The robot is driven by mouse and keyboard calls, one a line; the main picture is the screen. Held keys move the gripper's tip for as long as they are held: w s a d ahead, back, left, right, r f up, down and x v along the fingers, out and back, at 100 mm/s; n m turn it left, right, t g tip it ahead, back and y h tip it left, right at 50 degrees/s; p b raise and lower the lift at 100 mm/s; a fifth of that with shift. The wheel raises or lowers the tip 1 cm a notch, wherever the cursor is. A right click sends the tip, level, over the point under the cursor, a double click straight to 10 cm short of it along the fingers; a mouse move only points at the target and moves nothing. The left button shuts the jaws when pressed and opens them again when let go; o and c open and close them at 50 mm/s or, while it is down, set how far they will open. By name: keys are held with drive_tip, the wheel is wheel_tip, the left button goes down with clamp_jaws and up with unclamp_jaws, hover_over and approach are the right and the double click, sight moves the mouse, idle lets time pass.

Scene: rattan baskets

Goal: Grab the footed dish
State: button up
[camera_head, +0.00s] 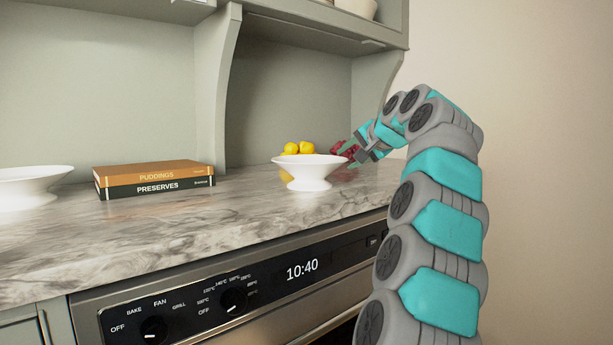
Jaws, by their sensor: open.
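A white footed dish (309,172) stands upright on the marble counter, right of the middle in the head view. My gripper (357,160) is open at the dish's right side, close to its rim. I cannot tell whether a finger touches the rim. A second white footed dish (28,186) stands at the far left, cut off by the picture's edge.
Two stacked books (154,180) lie between the dishes. Yellow fruit (299,148) and dark red fruit (346,149) sit behind the right dish. A shelf bracket (219,90) rises behind. The marble counter (190,228) is clear in front, above an oven panel (270,285).

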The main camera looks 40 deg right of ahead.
sight(339, 166)
drive_tip(key=x, duration=0.5)
drive_tip(key=shift+w+f, duration=0.1)
drive_tip(key=shift+f, duration=0.4)
drive_tip(key=shift+w+d+f, duration=0.1)
drive_tip(key=shift+w+f, duration=0.05)
drive_tip(key=shift+w, duration=0.4)
drive_tip(key=shift+c, duration=0.4)
clamp_jaws()
